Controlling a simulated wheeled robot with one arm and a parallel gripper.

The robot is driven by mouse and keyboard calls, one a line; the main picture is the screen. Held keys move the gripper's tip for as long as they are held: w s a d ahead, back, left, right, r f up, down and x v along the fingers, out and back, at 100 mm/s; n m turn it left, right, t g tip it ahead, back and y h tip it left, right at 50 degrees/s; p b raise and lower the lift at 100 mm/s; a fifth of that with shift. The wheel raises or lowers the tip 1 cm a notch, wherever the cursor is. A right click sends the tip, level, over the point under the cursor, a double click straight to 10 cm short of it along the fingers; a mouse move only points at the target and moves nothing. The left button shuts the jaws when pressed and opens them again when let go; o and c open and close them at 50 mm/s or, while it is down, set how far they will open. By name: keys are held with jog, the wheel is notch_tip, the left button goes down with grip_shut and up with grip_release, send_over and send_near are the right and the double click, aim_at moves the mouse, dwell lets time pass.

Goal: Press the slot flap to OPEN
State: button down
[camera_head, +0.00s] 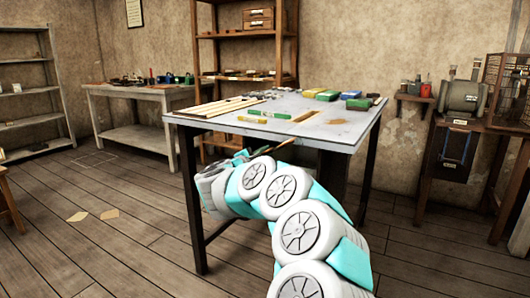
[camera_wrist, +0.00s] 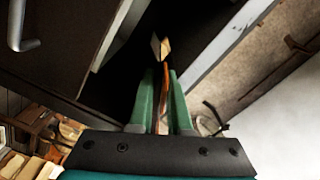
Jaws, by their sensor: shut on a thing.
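My gripper (camera_wrist: 161,78) shows in the wrist view with its two green fingers close together around a thin brown strip (camera_wrist: 162,97). A pale, pointed wooden-looking end (camera_wrist: 160,47) shows just beyond the fingertips; I cannot tell whether it is part of the strip. In the head view my gripper is mostly hidden behind my arm, low at the near edge of the workbench. A thin brown piece (camera_head: 286,144) pokes up there. I cannot pick out a slot flap or an OPEN mark in either view.
The grey workbench (camera_head: 330,130) holds wooden strips (camera_head: 215,106) and several coloured boxes (camera_head: 358,104). At the right, a dark box (camera_head: 459,147) hangs below a grey machine (camera_head: 463,97) on a side table. In the wrist view dark panels are close around the fingers.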

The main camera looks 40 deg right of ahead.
jog(key=shift+f, duration=0.1)
jog(key=c, duration=0.9)
grip_release()
jog(key=shift+o, duration=0.2)
jog(key=v, duration=0.7)
jog(key=shift+s+a+b, duration=0.15)
jog(key=shift+a+b, duration=0.2)
jog(key=shift+b, duration=0.05)
